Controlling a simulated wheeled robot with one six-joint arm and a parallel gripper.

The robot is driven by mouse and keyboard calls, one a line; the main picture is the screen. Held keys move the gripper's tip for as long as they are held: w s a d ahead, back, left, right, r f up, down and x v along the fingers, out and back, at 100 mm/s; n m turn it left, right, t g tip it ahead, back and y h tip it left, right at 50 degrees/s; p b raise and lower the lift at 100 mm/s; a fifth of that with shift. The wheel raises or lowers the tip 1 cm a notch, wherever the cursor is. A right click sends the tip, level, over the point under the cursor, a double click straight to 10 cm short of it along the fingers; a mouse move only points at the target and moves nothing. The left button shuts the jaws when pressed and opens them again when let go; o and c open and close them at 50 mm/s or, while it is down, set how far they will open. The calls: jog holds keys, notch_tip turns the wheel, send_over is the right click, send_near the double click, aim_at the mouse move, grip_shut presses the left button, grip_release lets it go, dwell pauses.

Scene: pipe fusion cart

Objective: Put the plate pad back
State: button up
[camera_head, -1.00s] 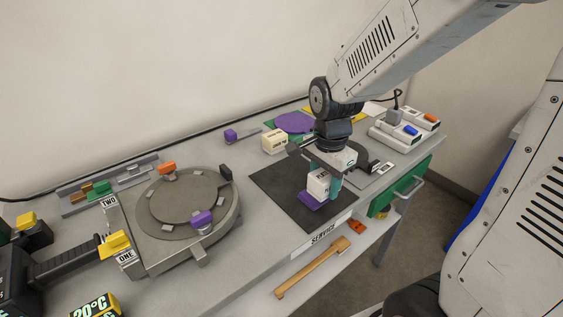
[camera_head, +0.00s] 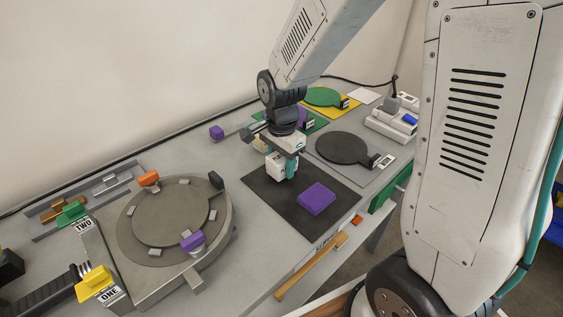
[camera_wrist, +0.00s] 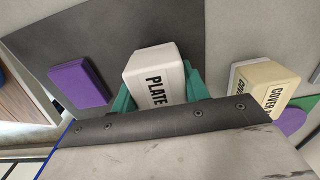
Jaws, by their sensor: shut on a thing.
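The plate pad (camera_head: 275,165) is a white block; its lettering "PLATE" shows in the wrist view (camera_wrist: 153,72). My gripper (camera_head: 283,168) has its teal fingers shut on the pad, over the rear left part of a dark mat (camera_head: 270,199). Whether the pad touches the mat I cannot tell. A purple block (camera_head: 316,198) lies on the mat to the right of the pad, apart from it, and also shows in the wrist view (camera_wrist: 78,84). A cream block lettered "COVER" (camera_wrist: 265,82) stands beside the pad in the wrist view; in the head view my gripper mostly hides it.
A round grey plate fixture (camera_head: 165,219) with orange and purple clamps stands at the left. Behind my gripper are a green disc (camera_head: 323,96) and a dark disc (camera_head: 342,148). A small purple block (camera_head: 216,132) lies near the wall. The mat's front is clear.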

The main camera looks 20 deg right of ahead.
jog(key=shift+f, duration=0.25)
jog(key=o, duration=1)
jog(key=shift+f, duration=0.15)
jog(key=shift+c, duration=0.2)
